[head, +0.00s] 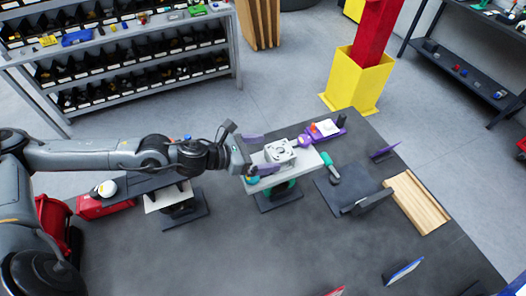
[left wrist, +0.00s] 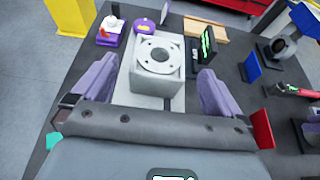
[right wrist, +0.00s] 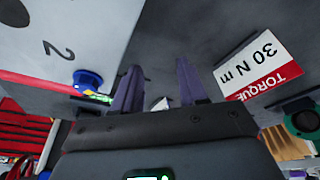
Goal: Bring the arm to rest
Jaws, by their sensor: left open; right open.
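In the head view my left arm reaches in from the left. Its gripper (head: 257,154) has purple fingers and is open at the near end of a pale valve block with a round bored flange (head: 281,151). The block sits on a light grey plate (head: 305,161) raised on a stand. In the left wrist view the open fingers (left wrist: 158,66) stand apart, one on each side of the block (left wrist: 158,72); I cannot tell whether either touches it. My right gripper (right wrist: 158,68) shows only in the right wrist view, open, with no object clearly held between its fingers.
A torque sign (right wrist: 258,68) and a blue knob (right wrist: 88,80) are near my right gripper. The table's front middle is clear.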

